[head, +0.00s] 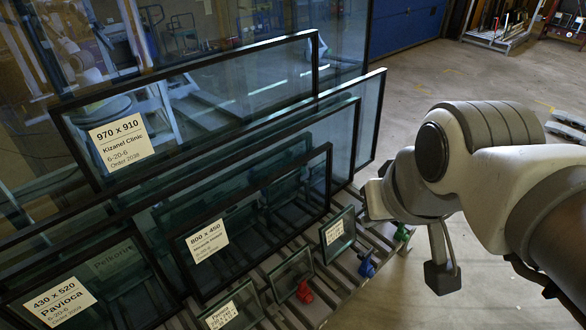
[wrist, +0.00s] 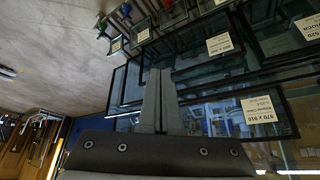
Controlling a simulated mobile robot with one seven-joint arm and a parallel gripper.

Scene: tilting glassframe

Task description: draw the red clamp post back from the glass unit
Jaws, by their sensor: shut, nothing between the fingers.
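The red clamp post (head: 304,292) stands on the slatted rack, low in the middle of the head view. It touches or nearly touches the lower right side of a small dark-edged glass unit (head: 290,270); I cannot tell which. In the wrist view the red post (wrist: 167,3) is only a small patch at the top edge. My gripper (wrist: 160,74) is shut and empty, its two fingers side by side, well apart from the post. In the head view its fingertips are not clearly visible beside my arm.
A blue post (head: 366,265) and a green post (head: 402,232) stand to the right of the red one. Another small pane (head: 338,235) stands near the blue post. Large labelled panes (head: 210,240) lean behind. Open floor (head: 440,75) lies beyond the rack.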

